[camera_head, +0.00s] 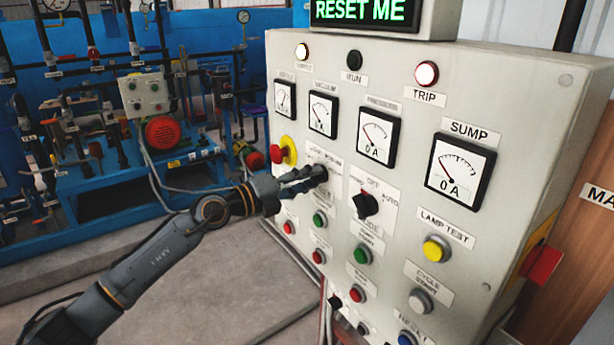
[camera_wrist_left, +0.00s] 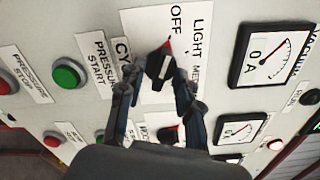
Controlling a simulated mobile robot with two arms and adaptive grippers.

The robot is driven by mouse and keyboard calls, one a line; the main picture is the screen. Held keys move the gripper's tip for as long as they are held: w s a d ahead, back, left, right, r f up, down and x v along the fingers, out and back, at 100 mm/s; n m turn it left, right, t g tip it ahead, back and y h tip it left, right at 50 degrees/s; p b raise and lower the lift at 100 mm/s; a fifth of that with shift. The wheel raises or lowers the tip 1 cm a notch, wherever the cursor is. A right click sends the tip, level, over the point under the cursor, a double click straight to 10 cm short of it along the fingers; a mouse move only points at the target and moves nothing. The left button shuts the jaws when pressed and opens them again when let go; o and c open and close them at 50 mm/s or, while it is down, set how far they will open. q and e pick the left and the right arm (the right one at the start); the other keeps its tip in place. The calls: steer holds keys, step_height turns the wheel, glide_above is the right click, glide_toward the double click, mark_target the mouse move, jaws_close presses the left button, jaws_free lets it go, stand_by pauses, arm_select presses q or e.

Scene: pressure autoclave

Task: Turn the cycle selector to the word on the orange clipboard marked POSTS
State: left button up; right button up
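The cycle selector is a black knob (camera_wrist_left: 160,65) with a white line and a red tip, on a white label plate with the words OFF and LIGHT. Its red tip points towards OFF. The label beside it, starting with CY, is partly hidden by a finger. My left gripper (camera_head: 308,180) is at this knob on the grey panel. In the left wrist view its two fingers (camera_wrist_left: 155,84) stand apart, one on each side of the knob; I cannot tell whether they touch it. No orange clipboard is in view. My right gripper is not in view.
The panel (camera_head: 515,110) carries dials, lamps and buttons. A second black knob (camera_head: 365,205) with OFF and AUTO sits close to the right. A red and yellow emergency button (camera_head: 283,153) is left of my gripper. A green RESET ME display (camera_head: 362,12) is on top.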

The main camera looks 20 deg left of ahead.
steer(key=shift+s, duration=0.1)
arm_select(q)
jaws_close()
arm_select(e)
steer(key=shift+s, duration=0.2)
arm_select(q)
steer(key=shift+m, duration=0.4)
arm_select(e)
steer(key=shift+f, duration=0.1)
arm_select(q)
steer(key=m+b, duration=0.1)
steer(key=m, duration=0.2)
steer(key=shift+f, duration=0.1)
steer(key=shift+m+b, duration=1.25)
steer(key=shift+m, duration=1.25)
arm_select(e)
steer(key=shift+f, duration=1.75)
